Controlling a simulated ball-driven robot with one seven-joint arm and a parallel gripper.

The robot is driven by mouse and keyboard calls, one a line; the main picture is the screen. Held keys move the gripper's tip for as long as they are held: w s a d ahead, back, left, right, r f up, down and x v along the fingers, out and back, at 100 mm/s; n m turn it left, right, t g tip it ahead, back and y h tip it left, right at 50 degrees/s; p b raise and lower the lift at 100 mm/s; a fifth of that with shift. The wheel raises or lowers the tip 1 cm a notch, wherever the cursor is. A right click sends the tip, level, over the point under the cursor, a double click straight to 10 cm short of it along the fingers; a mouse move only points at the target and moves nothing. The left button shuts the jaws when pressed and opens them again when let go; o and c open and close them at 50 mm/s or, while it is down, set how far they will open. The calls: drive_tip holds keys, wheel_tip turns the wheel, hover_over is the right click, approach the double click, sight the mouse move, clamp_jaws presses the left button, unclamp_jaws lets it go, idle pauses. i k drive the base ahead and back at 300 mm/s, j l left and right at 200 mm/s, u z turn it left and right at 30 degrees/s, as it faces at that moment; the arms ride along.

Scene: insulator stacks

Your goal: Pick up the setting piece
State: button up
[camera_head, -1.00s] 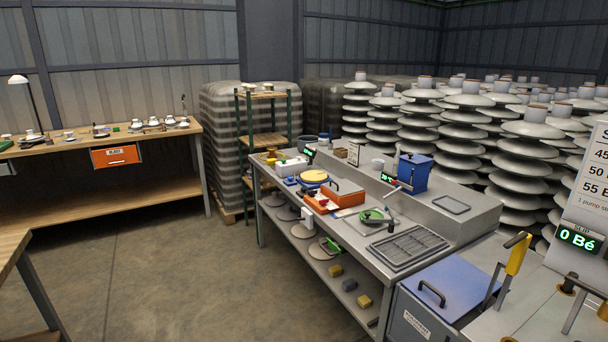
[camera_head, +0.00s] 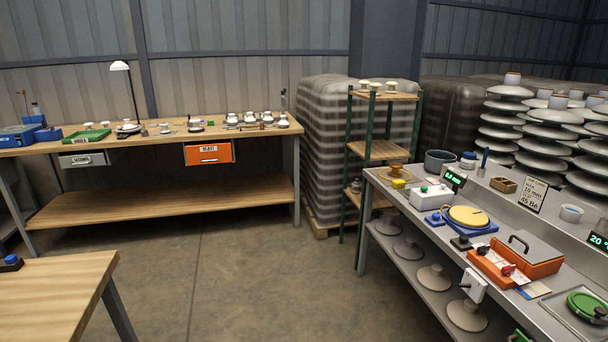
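I cannot tell which item is the setting piece. Several small white and brown pieces (camera_head: 249,118) stand in a group on the far wooden bench (camera_head: 150,212). Other small pale pieces (camera_head: 376,85) stand on top of a narrow green-legged rack (camera_head: 384,151). My gripper is not in view.
Open concrete floor (camera_head: 235,275) lies between the benches. A wooden table corner (camera_head: 60,290) juts in at lower left. On the metal bench are a white box (camera_head: 431,198), a yellow disc on a blue base (camera_head: 467,217) and an orange unit (camera_head: 513,262). Insulator stacks (camera_head: 503,125) stand behind.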

sight(395, 166)
drive_tip(key=i, duration=1.95)
